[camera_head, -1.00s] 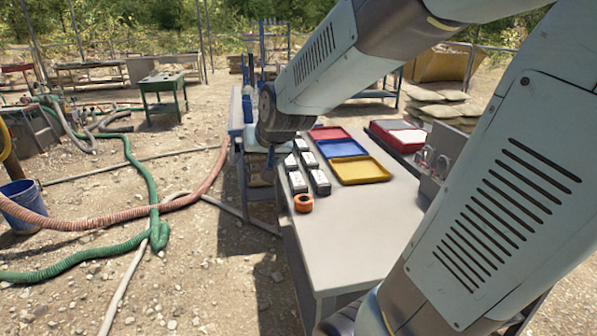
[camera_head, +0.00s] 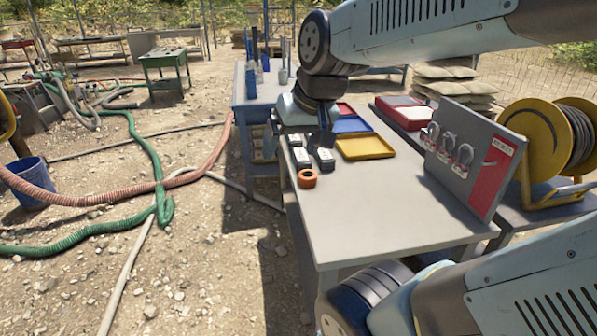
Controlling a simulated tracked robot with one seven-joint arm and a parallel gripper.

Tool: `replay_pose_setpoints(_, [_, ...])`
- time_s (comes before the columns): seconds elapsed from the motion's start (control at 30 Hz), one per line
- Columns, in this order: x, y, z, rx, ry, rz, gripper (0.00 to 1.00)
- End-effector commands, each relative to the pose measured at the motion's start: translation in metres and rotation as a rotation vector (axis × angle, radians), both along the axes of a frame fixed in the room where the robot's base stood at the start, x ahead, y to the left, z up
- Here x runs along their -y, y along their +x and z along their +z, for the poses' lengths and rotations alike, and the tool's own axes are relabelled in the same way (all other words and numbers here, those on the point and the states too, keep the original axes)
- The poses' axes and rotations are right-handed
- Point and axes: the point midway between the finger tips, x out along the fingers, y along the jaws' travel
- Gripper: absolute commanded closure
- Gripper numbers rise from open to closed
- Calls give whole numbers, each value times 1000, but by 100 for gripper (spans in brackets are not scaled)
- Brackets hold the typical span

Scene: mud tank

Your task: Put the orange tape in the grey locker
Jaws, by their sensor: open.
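The orange tape (camera_head: 307,179) is a short roll with a dark hole, lying on the near left part of the grey table (camera_head: 390,215), close to its left edge. My gripper (camera_head: 323,142) is open and points down over the table, above and behind the tape and apart from it. It covers part of the black boxes and trays behind. I cannot make out a grey locker in this view.
Black boxes with pale tops (camera_head: 324,160) stand just behind the tape. A yellow tray (camera_head: 364,147) and a blue tray (camera_head: 352,125) lie beyond. A grey board with shackles (camera_head: 478,185) stands upright on the right. The table's near middle is clear.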

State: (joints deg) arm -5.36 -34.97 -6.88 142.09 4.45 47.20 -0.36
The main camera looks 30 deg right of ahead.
Motion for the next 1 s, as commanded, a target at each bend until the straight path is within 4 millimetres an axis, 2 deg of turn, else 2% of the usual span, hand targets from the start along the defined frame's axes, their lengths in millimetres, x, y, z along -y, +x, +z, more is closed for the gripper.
replay_pose_setpoints(0.1, [-8,27,-16,-39,72,-23,12])
replay_pose_setpoints(0.27, [-16,61,-39,-82,151,-75,12])
replay_pose_setpoints(0.5, [-26,108,-82,-145,227,-178,12])
replay_pose_setpoints(1.0, [-34,182,-193,-219,213,-445,12])
